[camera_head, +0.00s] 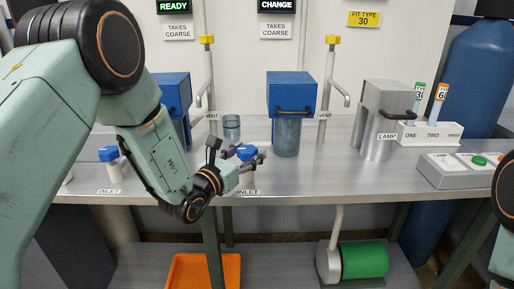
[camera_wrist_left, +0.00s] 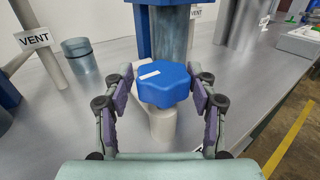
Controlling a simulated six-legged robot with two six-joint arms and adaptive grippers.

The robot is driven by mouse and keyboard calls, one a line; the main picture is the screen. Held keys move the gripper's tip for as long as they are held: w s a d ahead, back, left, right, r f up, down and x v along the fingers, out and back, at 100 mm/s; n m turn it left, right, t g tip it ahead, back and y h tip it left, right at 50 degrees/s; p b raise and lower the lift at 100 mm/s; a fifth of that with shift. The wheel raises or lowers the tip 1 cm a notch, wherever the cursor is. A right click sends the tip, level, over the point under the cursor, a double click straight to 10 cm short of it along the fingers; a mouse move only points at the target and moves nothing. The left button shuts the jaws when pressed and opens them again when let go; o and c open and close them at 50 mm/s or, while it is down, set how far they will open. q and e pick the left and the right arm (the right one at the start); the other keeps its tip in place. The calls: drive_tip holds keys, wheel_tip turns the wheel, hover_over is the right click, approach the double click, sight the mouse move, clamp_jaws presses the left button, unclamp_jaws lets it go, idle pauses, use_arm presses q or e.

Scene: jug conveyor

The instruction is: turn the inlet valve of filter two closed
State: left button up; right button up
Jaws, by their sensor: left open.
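The blue inlet valve knob (camera_head: 246,152) stands on a pale stem in front of the right-hand blue-headed filter (camera_head: 290,92), beside an INLET label (camera_head: 246,192). In the left wrist view the lobed knob (camera_wrist_left: 164,86) has a white mark on top. My left gripper (camera_head: 238,161) is open, with one finger on each side of the knob. Narrow gaps seem to show between pads and knob, but I cannot tell whether either touches. My right gripper is not in view.
Another blue inlet knob (camera_head: 108,153) stands at left. VENT pipes with yellow tops (camera_head: 332,40) rise behind. A clear cup (camera_head: 231,127) stands near the filter. An orange tray (camera_head: 200,262) sits below.

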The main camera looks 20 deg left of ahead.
sight(255, 148)
use_arm(q)
drive_tip(key=shift+x, duration=1.75)
drive_tip(key=shift+d, duration=0.1)
drive_tip(key=shift+c, duration=0.3)
drive_tip(key=c, duration=0.7)
drive_tip(key=shift+w+f, duration=0.1)
drive_tip(key=c, duration=0.3)
drive_tip(key=shift+f, duration=0.1)
drive_tip(key=shift+c, duration=0.4)
